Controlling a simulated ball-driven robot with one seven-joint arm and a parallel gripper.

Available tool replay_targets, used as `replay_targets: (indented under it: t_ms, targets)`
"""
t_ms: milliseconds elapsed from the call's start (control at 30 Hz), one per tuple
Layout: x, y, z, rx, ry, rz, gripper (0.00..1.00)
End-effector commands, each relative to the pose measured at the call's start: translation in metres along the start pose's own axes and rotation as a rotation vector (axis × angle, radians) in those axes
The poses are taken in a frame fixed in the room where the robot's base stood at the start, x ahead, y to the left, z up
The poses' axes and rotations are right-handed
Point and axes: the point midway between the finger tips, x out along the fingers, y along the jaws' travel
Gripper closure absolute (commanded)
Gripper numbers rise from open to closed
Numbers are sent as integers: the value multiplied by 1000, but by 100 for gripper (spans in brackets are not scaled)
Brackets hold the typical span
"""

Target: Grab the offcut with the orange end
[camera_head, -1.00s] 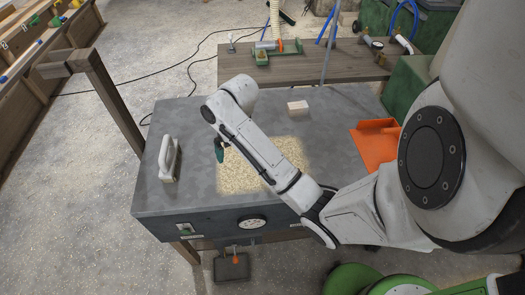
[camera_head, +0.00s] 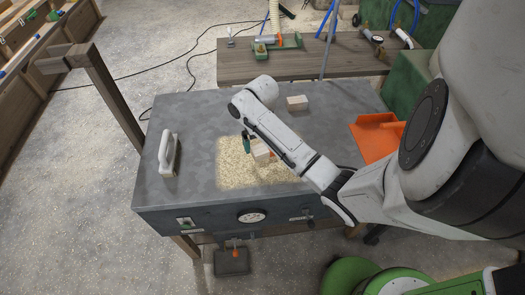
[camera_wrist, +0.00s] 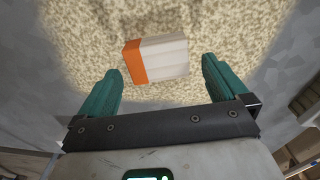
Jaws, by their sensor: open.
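The offcut with the orange end (camera_wrist: 157,60) is a pale wooden block on the patch of sawdust. In the wrist view its orange end faces left. In the head view the offcut (camera_head: 260,150) shows beside my arm, partly hidden by it. My gripper (camera_wrist: 161,66) is open and empty, with teal fingers either side of the offcut's line. The offcut appears just beyond the fingertips, with gaps on both sides. In the head view one teal finger of my gripper (camera_head: 246,142) shows beside the offcut.
A plain wooden block (camera_head: 297,103) lies at the back of the grey bench (camera_head: 200,115). A white-handled float (camera_head: 168,154) lies at the left. An orange dustpan-like tray (camera_head: 374,138) is at the right. A wooden table (camera_head: 240,68) with tools stands behind.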

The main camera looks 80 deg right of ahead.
Motion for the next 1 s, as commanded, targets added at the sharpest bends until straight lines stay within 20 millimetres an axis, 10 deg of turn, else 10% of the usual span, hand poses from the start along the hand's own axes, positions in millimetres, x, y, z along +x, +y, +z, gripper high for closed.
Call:
replay_targets:
  t_ms: [567, 1000]
  targets:
    - [38, 3, 1, 1, 0, 0, 0]
    - [37, 2, 1, 0, 0, 0, 42]
